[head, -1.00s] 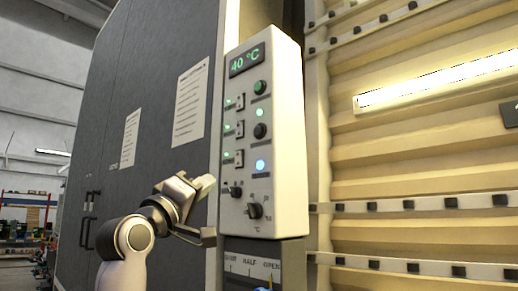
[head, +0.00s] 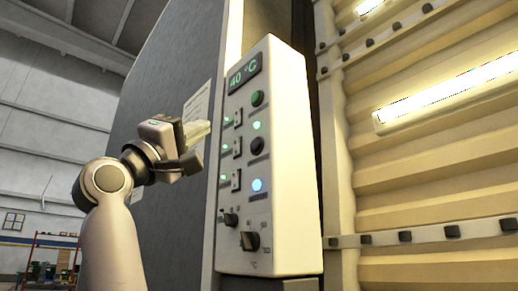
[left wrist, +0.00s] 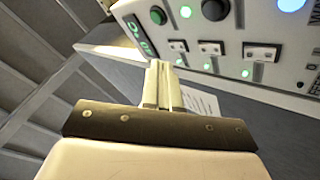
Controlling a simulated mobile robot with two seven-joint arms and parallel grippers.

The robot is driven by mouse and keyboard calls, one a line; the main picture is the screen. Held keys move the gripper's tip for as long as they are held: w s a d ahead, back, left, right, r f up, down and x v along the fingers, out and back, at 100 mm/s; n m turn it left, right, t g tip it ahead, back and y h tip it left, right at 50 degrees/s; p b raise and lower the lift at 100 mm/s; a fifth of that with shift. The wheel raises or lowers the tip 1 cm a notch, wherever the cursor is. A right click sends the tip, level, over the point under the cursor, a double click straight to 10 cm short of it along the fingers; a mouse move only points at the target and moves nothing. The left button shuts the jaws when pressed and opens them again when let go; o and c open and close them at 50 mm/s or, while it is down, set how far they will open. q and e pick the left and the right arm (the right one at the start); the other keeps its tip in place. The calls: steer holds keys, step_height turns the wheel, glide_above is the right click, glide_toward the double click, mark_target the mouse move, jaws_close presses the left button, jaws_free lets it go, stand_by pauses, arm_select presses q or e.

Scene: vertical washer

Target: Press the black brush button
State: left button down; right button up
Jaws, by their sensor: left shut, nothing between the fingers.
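The black brush button (head: 257,146) is a round dark knob on the front of the white control box, below a green light and above a bright blue light. It also shows at the top edge of the left wrist view (left wrist: 215,9), partly cut off. My left gripper (head: 203,132) is shut and empty, left of the box at about the height of the upper switches. In the left wrist view its closed fingers (left wrist: 163,80) point toward the panel, apart from the black button.
The control box (head: 290,160) carries a 40 °C display (head: 243,74), a green button (head: 257,98), several small switches (head: 238,118), and two knobs (head: 250,241). A ribbed wall with a lit tube (head: 450,92) stands right. A dark cabinet (head: 165,65) stands behind my gripper.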

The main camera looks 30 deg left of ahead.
mark_target(255, 145)
steer(key=shift+s+a+f, duration=0.1)
steer(key=shift+s+f, duration=0.05)
steer(key=shift+s, duration=0.15)
arm_select(q)
steer(key=w+d+p, duration=0.3)
steer(key=w, duration=0.5)
steer(key=shift+d, duration=0.2)
arm_select(e)
steer(key=shift+d+r, duration=0.25)
steer(key=shift+r, duration=1.05)
arm_select(q)
steer(key=shift+w, duration=0.1)
stand_by(0.5)
steer(key=shift+w+d+p, duration=0.15)
steer(key=shift+w+p, duration=0.2)
steer(key=shift+p, duration=0.05)
arm_select(e)
steer(key=shift+r, duration=0.3)
